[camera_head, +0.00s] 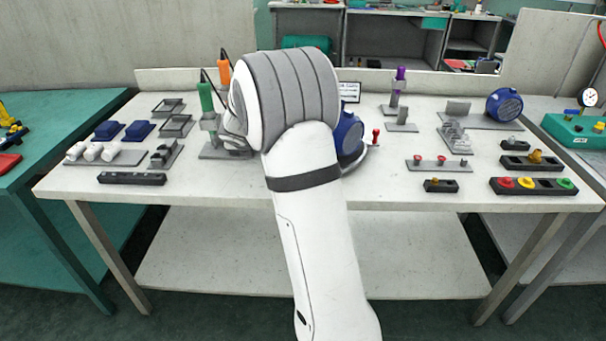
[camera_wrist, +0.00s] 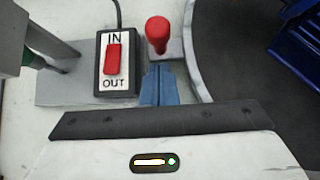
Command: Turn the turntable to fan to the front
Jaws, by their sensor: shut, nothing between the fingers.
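The turntable shows as a dark disc with a pale rim (camera_wrist: 205,70) at the right of the wrist view. In the head view its edge (camera_head: 366,163) shows behind my arm, which hides most of it. A blue finned part (camera_wrist: 300,35) stands on it; a blue body (camera_head: 348,138) also shows there in the head view. I cannot tell which side the fan faces. My gripper (camera_wrist: 160,85) is shut and empty, just left of the rim. A red-topped knob (camera_wrist: 157,33) stands just beyond the fingertips; I cannot tell whether they touch. My arm hides the gripper in the head view.
An IN/OUT box with a red switch (camera_wrist: 113,60) sits close left of the fingers, on a grey plate. A green-handled tool (camera_head: 206,98) stands left of my arm. A red knob (camera_head: 376,135) stands right of the turntable. Bare table lies in front.

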